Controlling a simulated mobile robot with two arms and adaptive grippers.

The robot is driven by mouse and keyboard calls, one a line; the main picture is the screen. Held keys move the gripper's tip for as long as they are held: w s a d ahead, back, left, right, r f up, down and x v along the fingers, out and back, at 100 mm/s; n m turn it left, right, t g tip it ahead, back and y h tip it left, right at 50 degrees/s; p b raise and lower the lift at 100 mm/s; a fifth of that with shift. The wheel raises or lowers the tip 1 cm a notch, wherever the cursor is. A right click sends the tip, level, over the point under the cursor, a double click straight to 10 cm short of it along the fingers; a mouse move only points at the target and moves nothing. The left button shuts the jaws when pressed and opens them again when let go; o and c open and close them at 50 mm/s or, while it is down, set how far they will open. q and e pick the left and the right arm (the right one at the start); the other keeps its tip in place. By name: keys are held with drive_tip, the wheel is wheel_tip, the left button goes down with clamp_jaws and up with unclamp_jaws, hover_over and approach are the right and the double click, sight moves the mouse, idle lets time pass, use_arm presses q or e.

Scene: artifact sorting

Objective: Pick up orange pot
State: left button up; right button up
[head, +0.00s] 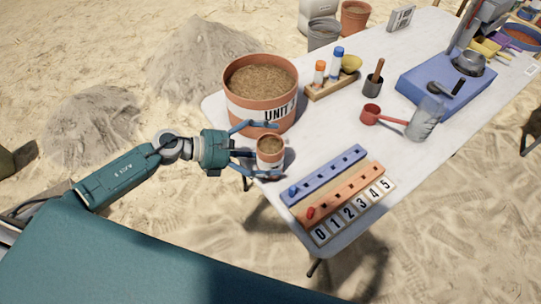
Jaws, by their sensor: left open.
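A small orange pot (271,160) with a white band and brown soil-like fill stands upright at the table's left edge. A much larger orange pot (259,112), marked "UNIT" and filled with brown material, stands just behind it. My left gripper (278,151) reaches in from the left. It is open, with one finger on the far side of the small pot and one on the near side; I cannot tell whether either touches it. The far finger passes in front of the large pot's lower part. My right gripper is not in view.
Blue and orange peg rails (337,195) and a number strip (352,210) lie close to the right. A wooden bottle rack (332,86), red scoop (371,114), clear beaker (426,118) and blue platform (447,84) stand farther back. White tabletop (320,128) is bare between them.

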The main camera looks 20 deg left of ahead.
use_arm(q)
drive_tip(key=shift+w+d+f, duration=0.1)
drive_tip(key=shift+w+d, duration=0.1)
drive_tip(key=c, duration=1.8)
